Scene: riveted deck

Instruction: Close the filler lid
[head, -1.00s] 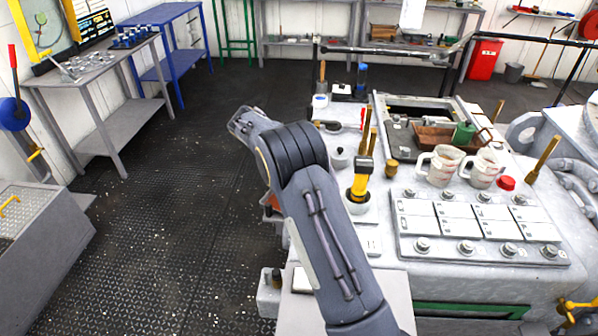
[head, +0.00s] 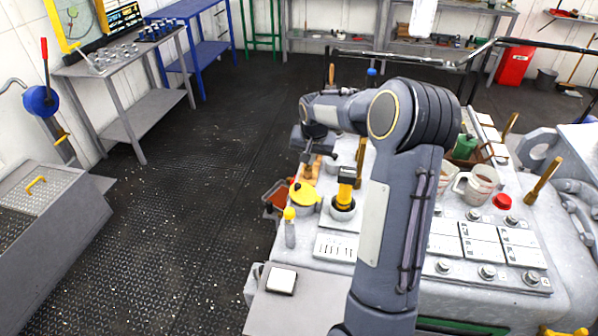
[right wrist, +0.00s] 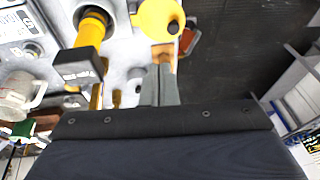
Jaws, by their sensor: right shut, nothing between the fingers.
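A round yellow lid (head: 303,190) with a dark knob shows near the left edge of the white machine top. In the right wrist view the yellow lid (right wrist: 157,17) is at the top, just beyond my fingertips. I cannot tell whether it is fully seated on its opening. My right gripper (right wrist: 160,72) is shut and empty, its fingers side by side and apart from the lid in that view. In the head view the right gripper (head: 316,150) is small and dark, on the far side of the lid, partly hidden by its own wrist. My left gripper is not in view.
A black-topped yellow handle (head: 345,185) stands upright right of the lid. A small yellow-topped post (head: 289,214) stands in front of it. A reddish bin (head: 273,192) is at the machine's left side. My right arm hides much of the machine top.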

